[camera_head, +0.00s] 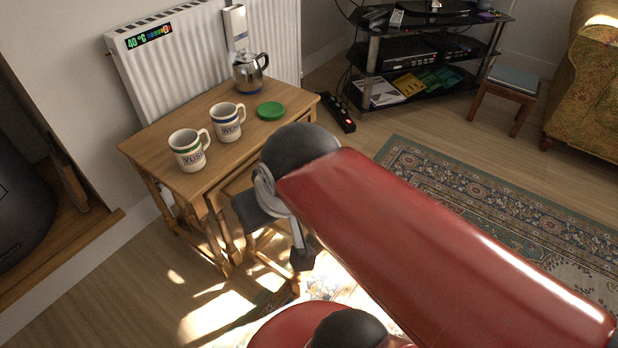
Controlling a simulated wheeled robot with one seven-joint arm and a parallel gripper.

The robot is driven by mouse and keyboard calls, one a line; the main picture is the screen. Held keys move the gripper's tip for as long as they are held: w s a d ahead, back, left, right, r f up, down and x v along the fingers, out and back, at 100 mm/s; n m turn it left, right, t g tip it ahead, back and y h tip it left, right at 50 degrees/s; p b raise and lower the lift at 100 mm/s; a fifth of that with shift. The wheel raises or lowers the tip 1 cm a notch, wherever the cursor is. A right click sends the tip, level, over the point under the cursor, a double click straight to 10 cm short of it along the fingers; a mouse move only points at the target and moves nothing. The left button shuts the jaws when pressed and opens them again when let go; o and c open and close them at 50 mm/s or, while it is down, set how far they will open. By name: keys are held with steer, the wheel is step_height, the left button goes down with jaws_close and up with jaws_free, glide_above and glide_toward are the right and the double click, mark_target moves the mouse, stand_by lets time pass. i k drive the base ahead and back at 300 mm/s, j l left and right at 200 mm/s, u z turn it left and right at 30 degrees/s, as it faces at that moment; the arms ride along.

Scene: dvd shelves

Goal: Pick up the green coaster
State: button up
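The green coaster (270,111) is a small round disc lying flat on the wooden side table (178,133). It is near the table's right end, to the right of the mugs and in front of the metal pot. Nothing covers it. My gripper (302,259) is dark and seen partly behind my red arm, below and to the right of the coaster, in front of the table's right side. It is apart from the coaster. Its fingertips are small and partly hidden, so I cannot tell whether it is open or shut.
Two mugs, one with a green band (188,151) and one with a blue band (227,123), stand left of the coaster. The metal pot (248,75) stands behind it, by the radiator (178,62). A power strip (338,112) lies on the floor at right. A rug (440,180) lies further right.

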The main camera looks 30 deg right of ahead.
mark_target(268, 110)
steer(key=i+l, duration=0.15)
steer(key=l, duration=0.3)
steer(key=i+l+u, duration=0.15)
steer(key=l, duration=0.25)
steer(key=i+l, duration=0.1)
steer(key=l, duration=0.35)
steer(key=i+l+u, duration=0.15)
steer(key=l, duration=0.3)
